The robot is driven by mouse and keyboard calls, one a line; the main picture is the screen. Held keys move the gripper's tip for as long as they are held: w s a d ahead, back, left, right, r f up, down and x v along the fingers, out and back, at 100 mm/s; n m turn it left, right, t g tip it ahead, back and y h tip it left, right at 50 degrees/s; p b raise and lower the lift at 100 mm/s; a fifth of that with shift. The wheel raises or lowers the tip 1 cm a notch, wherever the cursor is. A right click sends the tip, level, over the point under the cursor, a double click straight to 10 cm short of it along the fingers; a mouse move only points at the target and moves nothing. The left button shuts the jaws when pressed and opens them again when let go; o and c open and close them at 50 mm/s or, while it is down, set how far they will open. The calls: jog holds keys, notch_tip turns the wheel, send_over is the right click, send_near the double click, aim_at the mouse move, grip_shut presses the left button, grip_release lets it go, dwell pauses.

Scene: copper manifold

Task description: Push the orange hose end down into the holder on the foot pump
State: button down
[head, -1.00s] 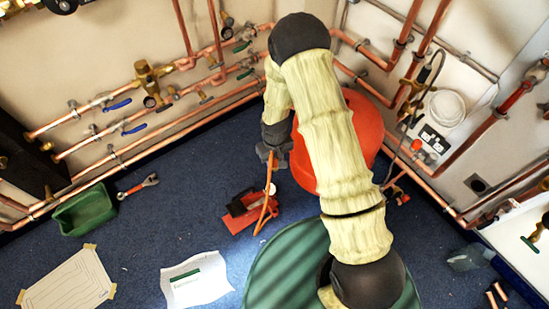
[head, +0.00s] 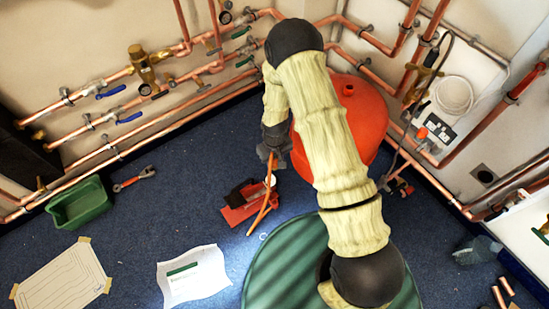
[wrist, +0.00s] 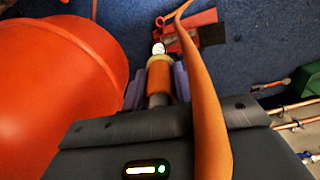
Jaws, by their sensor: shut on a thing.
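My gripper (head: 273,152) hangs above the far right end of the red foot pump (head: 240,205) in the head view. In the wrist view, its fingers (wrist: 158,85) are shut on the orange hose end (wrist: 159,78), a short thick collar. The orange hose (wrist: 200,95) loops past the gripper's right side, and in the head view the hose (head: 262,213) hangs down across the pump. The pump (wrist: 200,25) also shows at the top of the wrist view. A small white round part lies just beyond the hose end. I cannot make out the holder clearly.
A big orange-red container (head: 350,125) stands close to the gripper's right. A green ribbed round lid (head: 285,270) is in front. Copper pipes (head: 130,145) line the wall behind. A green tray (head: 78,204), a wrench (head: 134,180) and papers (head: 192,276) lie leftward on blue carpet.

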notch_tip(320, 180, down, 32)
jog(key=b, duration=1.9)
dwell(0.9)
dwell(0.5)
jog(key=shift+f+b, duration=1.05)
jog(key=shift+f, duration=0.25)
jog(key=shift+f+b, duration=0.3)
jog(key=shift+f, duration=0.45)
dwell(0.6)
jog(key=c, duration=1)
grip_release()
